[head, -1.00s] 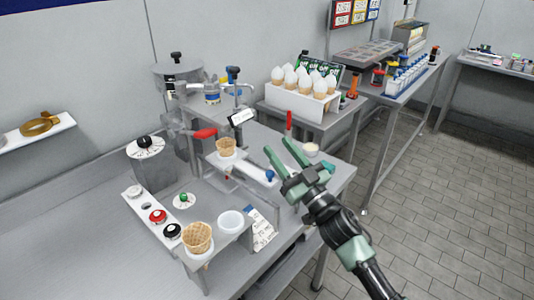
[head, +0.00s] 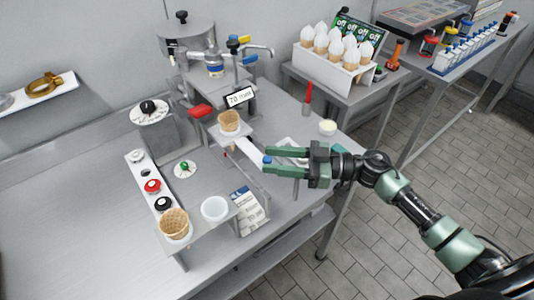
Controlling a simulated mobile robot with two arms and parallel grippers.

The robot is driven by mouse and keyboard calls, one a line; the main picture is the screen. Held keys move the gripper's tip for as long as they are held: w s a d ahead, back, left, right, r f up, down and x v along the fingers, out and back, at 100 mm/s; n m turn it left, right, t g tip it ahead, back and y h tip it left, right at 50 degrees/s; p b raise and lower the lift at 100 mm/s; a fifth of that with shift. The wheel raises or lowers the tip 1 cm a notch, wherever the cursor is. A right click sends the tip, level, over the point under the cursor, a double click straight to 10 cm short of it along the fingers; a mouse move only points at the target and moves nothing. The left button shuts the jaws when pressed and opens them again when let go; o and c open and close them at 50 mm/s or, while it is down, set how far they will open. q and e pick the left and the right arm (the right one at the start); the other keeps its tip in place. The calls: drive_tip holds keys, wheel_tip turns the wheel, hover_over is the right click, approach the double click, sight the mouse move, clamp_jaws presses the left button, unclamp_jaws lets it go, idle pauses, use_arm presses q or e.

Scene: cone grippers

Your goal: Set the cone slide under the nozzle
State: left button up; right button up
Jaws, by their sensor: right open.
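A waffle cone (head: 229,121) stands upright in a small holder on the cone slide (head: 246,148), a pale bar running down to the right on the steel bench. A blue knob (head: 266,160) sits at the slide's near right end. My right gripper (head: 265,161) comes in from the right, open, with its green fingertips on either side of the blue knob; I cannot tell whether they touch it. Behind the cone stands a dispenser with a display (head: 239,97) and a metal tap (head: 256,50); which part is the nozzle is unclear. My left gripper is out of view.
A red upright stick (head: 308,95) and a small cream tub (head: 327,128) stand behind my gripper.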

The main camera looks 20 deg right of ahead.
drive_tip(key=shift+x, duration=1.1)
drive_tip(key=shift+w, duration=0.1)
drive_tip(key=shift+c, duration=0.3)
drive_tip(key=shift+d, duration=0.1)
clamp_jaws()
